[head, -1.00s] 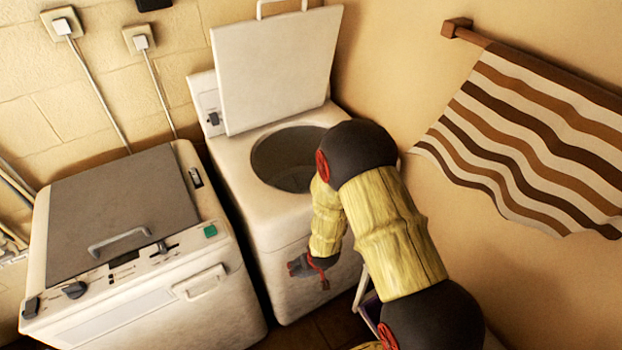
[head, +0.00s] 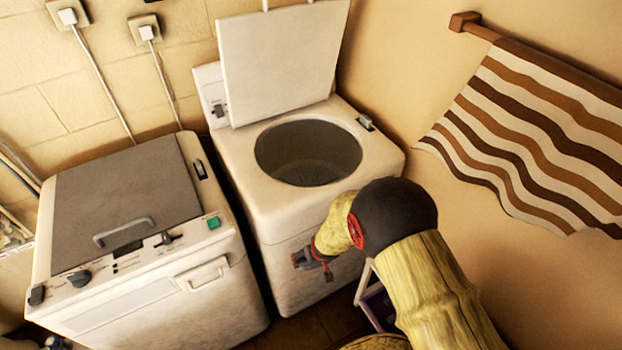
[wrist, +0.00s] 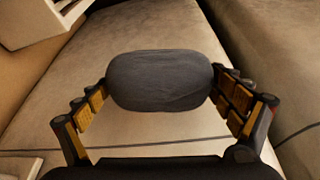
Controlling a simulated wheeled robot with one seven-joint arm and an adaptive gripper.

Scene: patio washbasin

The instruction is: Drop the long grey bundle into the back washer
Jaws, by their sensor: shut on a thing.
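My gripper (wrist: 160,92) is shut on the long grey bundle (wrist: 160,80), which lies crosswise between the fingers in the wrist view. In the head view my gripper (head: 314,262) is low in front of the back washer (head: 290,225), below its rim. The bundle is hard to make out there. The back washer is white, with its lid (head: 284,65) raised against the wall side. Its round drum opening (head: 308,153) faces up, and I see nothing in it.
A second white washer (head: 130,290) stands at the left with its grey lid (head: 125,200) shut. A striped towel (head: 530,140) hangs from a wooden rail (head: 560,68) on the right wall. A white-framed thing (head: 375,300) stands at the right of the back washer.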

